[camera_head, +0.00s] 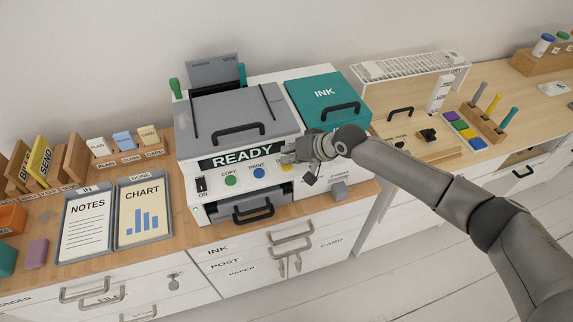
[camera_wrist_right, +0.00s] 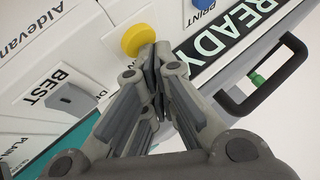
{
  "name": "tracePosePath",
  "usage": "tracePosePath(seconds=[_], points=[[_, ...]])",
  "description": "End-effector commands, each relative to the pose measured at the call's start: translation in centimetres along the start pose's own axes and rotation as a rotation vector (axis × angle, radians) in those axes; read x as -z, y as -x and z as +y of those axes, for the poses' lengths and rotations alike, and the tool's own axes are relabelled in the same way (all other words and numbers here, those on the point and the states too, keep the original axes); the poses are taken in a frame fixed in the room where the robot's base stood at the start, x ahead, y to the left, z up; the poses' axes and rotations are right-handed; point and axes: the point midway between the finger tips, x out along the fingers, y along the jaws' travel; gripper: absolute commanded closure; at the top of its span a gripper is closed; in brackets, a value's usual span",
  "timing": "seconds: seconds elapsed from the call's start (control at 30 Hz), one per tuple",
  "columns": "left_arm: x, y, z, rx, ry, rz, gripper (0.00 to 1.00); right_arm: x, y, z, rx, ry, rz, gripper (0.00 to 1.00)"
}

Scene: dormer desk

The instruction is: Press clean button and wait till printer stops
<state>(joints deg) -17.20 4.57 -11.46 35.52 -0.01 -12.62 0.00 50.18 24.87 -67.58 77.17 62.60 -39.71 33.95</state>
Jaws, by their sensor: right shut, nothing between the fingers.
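The white printer (camera_head: 207,199) stands on the wooden desk, and its dark display (camera_head: 243,157) reads READY. A green COPY button (camera_head: 230,181) and a blue PRINT button (camera_head: 259,173) show on its front. A yellow button (camera_wrist_right: 138,40) shows clearly in the right wrist view; its label is hidden. My right gripper (camera_head: 289,155) is shut and empty in front of the panel's right end. In the wrist view its fingertips (camera_wrist_right: 156,58) overlap the yellow button's edge; I cannot tell whether they touch it. My left gripper is out of view.
A teal INK lid (camera_head: 325,93) is right of the grey scanner lid (camera_head: 230,112), both with black handles. A tray with a NOTES sheet (camera_head: 87,225) and one with a CHART sheet (camera_head: 142,211) lie left of the printer. Pen holder (camera_head: 484,122) stands at right.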

Motion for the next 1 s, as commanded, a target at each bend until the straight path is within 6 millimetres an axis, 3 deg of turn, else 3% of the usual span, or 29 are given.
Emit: tracePosePath(seconds=[0.77,1.0], points=[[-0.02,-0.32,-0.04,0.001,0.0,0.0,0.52,-0.41,-0.48,0.36,-0.001,-0.001,-0.002,1.0],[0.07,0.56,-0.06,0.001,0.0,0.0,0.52,0.02,0.13,-0.08,-0.001,-0.001,-0.002,1.0]])
